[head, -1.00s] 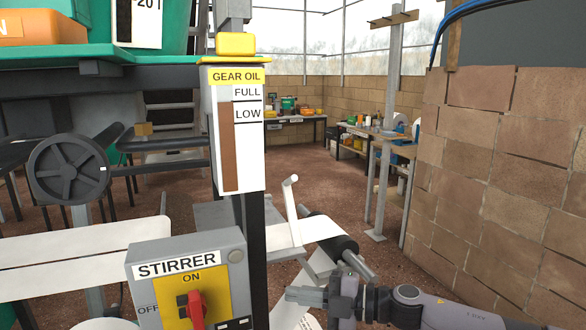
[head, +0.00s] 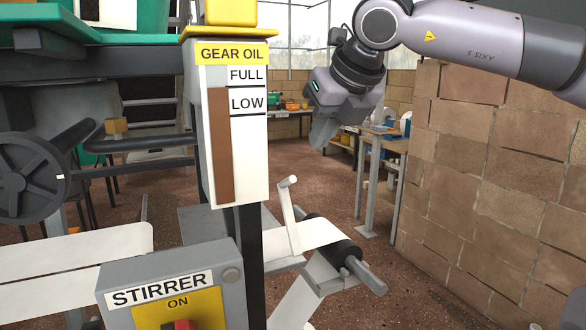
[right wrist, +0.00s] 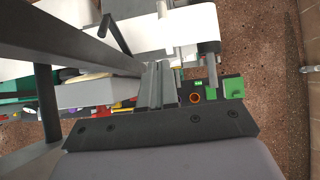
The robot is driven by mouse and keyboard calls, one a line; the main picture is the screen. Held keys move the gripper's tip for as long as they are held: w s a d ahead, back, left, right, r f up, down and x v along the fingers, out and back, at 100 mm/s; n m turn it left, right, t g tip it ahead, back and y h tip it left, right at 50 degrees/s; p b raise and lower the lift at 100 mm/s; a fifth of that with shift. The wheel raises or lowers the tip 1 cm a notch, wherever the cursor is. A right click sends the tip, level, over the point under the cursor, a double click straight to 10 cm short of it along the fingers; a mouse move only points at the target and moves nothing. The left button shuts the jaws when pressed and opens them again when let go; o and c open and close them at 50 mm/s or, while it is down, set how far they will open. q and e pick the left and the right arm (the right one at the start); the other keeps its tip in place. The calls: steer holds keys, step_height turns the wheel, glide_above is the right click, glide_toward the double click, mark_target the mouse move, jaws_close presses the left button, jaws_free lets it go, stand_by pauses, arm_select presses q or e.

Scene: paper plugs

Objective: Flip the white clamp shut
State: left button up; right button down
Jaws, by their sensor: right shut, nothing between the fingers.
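The white clamp (head: 290,215) is a thin lever with a short handle at its top. It stands up, tilted slightly left, beside the white paper strip (head: 318,234) and the dark roller (head: 333,252). My right gripper (head: 322,135) is above and a little right of the clamp in the head view, pointing down, apart from it and empty. Its closed fingers (right wrist: 158,85) show in the right wrist view, over the machine. My left gripper is not in view.
The gear oil gauge (head: 238,130) on a dark post stands left of the clamp. The stirrer switch box (head: 170,285) is at the lower left. A brick wall (head: 500,190) bounds the right side. The floor right of the roller is open.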

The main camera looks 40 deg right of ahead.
steer(key=shift+s+d+r, duration=0.1)
steer(key=shift+r, duration=0.35)
steer(key=p, duration=0.2)
glide_toward(292, 178)
step_height(292, 178, down, 4)
steer(key=w, duration=0.2)
steer(key=shift+w+d+f+p, duration=0.4)
steer(key=shift+w+f, duration=0.15)
steer(key=shift+w, duration=0.3)
steer(key=shift+w+d, duration=0.1)
